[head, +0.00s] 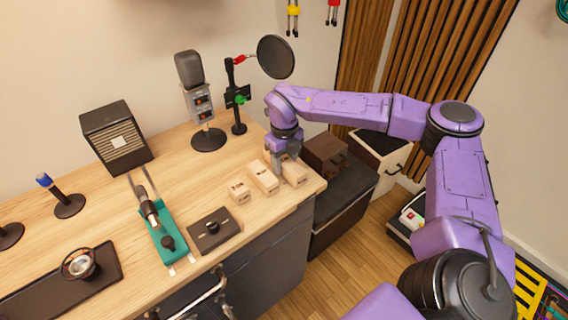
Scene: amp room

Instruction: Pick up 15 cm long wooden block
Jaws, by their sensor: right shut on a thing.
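Several light wooden blocks of differing length lie near the right end of the wooden desk. The short block (239,191) is on the left, a longer block (263,177) is in the middle, and another long block (293,172) is on the right. My right gripper (284,163) points down at the right block and is shut on it; the fingers and part of that block hide each other. The block appears to be at desk level; I cannot tell whether it is lifted. My left gripper is not in the head view.
A microphone (197,95) and a stand with a round black filter (275,57) stand behind the blocks. A dark box with a knob (214,230) and a teal device (163,234) lie to the left. The desk's right edge is close beside the blocks.

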